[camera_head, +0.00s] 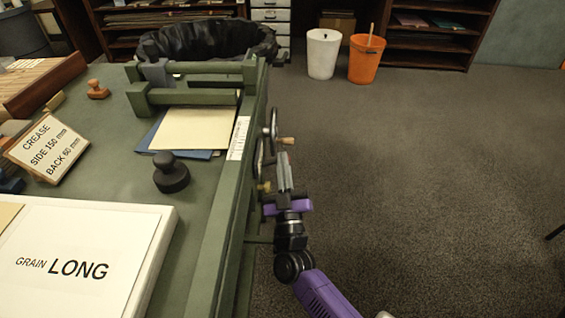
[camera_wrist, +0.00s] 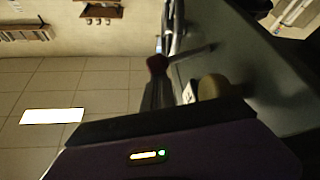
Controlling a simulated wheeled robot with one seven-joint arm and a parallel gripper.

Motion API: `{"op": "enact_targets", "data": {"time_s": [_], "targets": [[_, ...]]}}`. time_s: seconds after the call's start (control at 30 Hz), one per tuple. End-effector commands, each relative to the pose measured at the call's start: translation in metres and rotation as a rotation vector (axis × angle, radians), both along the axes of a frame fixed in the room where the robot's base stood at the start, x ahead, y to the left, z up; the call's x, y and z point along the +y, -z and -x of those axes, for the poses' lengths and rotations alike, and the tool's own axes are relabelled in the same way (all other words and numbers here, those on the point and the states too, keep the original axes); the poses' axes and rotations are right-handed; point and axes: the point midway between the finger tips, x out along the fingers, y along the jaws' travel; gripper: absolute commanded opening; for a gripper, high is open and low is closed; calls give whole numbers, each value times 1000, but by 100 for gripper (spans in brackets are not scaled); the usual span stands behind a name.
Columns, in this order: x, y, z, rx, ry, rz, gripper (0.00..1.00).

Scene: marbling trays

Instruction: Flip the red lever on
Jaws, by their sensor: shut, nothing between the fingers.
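The lever shows in the wrist view as a dark red knob (camera_wrist: 157,62) on a thin grey rod that runs right to the green side of the machine. My gripper (camera_wrist: 160,80) is shut and empty. Its fingertips are right at the red knob in that view; I cannot tell whether they touch it. In the head view my gripper (camera_head: 284,160) points away along the right side of the green machine (camera_head: 215,245), just below the handwheels. The red knob cannot be made out clearly there, so the lever's on or off position is unclear.
A handwheel (camera_head: 273,124) with a wooden handle (camera_head: 286,140) sits just beyond my fingers. A brass-coloured knob (camera_wrist: 213,88) is close to them. The carpet to the right is clear up to white and orange bins (camera_head: 366,62).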

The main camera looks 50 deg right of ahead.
Motion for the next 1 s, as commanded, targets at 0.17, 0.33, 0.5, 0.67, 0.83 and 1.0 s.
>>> {"op": "enact_targets", "data": {"time_s": [0.17, 0.33, 0.5, 0.67, 0.83, 1.0], "targets": [[0, 3, 0, -22, -1, -17, 0], [-2, 7, 2, -69, -2, -53, 0], [-4, 16, 5, -155, -1, -120, 0], [-5, 27, 7, -272, -3, -212, 0], [-7, 38, 8, -394, -2, -307, 0], [-7, 47, 9, -482, -1, -377, 0]]}}
